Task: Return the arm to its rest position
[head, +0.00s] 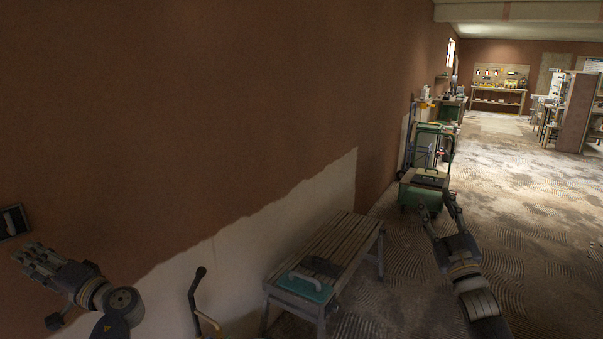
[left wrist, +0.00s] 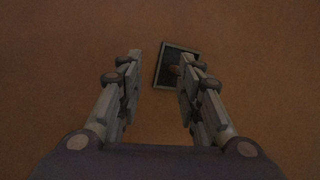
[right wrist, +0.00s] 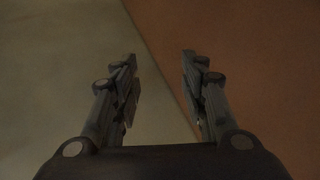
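My left gripper (head: 38,262) is raised at the left of the head view, in front of the brown plastered wall. In the left wrist view its two fingers (left wrist: 160,75) stand apart with nothing between them; a small dark framed panel (left wrist: 174,66) on the wall shows behind the right finger. My right gripper (head: 440,212) is held out over the floor at the right of the bench in the head view. In the right wrist view its fingers (right wrist: 158,80) are apart and empty, with a pale area and a brown area behind them.
A slatted wooden bench (head: 335,240) stands along the wall, with a teal-based trowel (head: 304,286) on it. A green box (head: 412,195) and a green cart (head: 430,145) stand beyond. Workbenches (head: 497,97) are at the back. Open floor (head: 510,170) lies to the right.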

